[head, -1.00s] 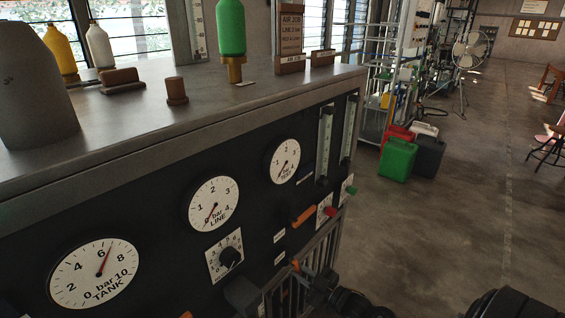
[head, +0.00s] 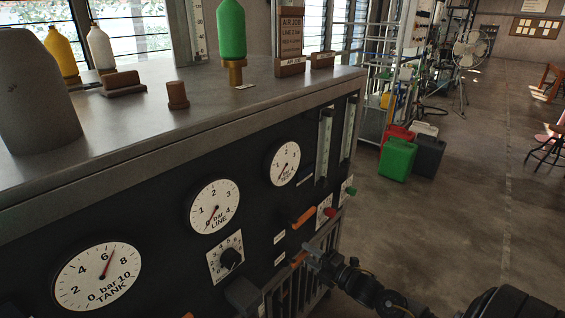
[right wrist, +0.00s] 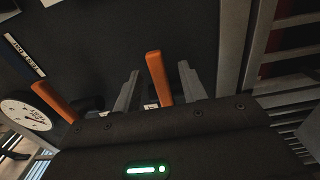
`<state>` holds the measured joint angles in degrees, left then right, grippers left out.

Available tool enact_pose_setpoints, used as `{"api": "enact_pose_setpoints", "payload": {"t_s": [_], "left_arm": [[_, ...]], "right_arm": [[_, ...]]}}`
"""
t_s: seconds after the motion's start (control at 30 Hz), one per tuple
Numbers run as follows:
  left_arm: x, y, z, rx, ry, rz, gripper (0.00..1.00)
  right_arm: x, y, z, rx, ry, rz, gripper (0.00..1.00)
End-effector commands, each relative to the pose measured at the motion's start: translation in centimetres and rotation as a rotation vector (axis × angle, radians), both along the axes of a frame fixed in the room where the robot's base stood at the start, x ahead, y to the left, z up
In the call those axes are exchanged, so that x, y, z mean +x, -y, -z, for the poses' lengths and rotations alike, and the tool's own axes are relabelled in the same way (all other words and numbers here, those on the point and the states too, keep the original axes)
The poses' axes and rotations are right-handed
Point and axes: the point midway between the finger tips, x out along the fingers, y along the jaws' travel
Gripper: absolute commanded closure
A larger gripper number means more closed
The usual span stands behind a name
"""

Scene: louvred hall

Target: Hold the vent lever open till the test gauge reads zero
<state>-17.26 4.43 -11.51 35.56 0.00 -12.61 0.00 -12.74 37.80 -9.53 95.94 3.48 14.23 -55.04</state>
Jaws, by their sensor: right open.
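The test gauge (head: 285,163) is a round white dial on the black panel. Its red needle points down-left, at the low end; the exact reading is too small to tell. Two orange levers show below it: an upper lever (head: 303,217) and a lower lever (head: 299,259). I cannot read which label says vent. My right gripper (head: 309,254) is at the lower lever. In the right wrist view its open fingers (right wrist: 158,90) stand either side of one orange lever (right wrist: 156,72), with gaps visible. Another orange lever (right wrist: 55,103) lies outside them.
The line gauge (head: 214,207), tank gauge (head: 98,276) and a black knob (head: 230,258) share the panel. Red (head: 329,212) and green (head: 351,191) knobs sit near the levers. Jerrycans (head: 398,158) stand on the floor beyond; floor to the right is open.

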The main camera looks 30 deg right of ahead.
Motion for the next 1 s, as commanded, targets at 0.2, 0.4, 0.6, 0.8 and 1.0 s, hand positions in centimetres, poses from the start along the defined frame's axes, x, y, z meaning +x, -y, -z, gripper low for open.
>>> {"api": "enact_pose_setpoints", "payload": {"t_s": [0.2, 0.4, 0.6, 0.8, 1.0], "left_arm": [[0.1, -0.3, -1.2, 0.004, 0.001, 0.001, 0.64], [0.1, -0.3, -2.1, 0.004, 0.001, 0.001, 0.64], [0.1, -0.3, -2.4, 0.004, 0.001, 0.0, 0.64], [0.1, -0.3, -2.4, 0.004, 0.001, 0.0, 0.64], [0.1, -0.3, -2.3, 0.004, 0.001, 0.0, 0.64]], "right_arm": [[-2.5, 0.7, -0.2, 0.0, -0.003, 0.0, 0.58], [-5.0, 1.5, -0.1, 0.001, -0.004, 0.001, 0.58], [-6.4, 1.9, 0.0, 0.001, -0.003, 0.0, 0.58], [-6.5, 1.9, 0.0, 0.001, -0.001, -0.001, 0.58], [-6.8, 2.0, 0.1, 0.0, -0.002, -0.001, 0.58]]}}
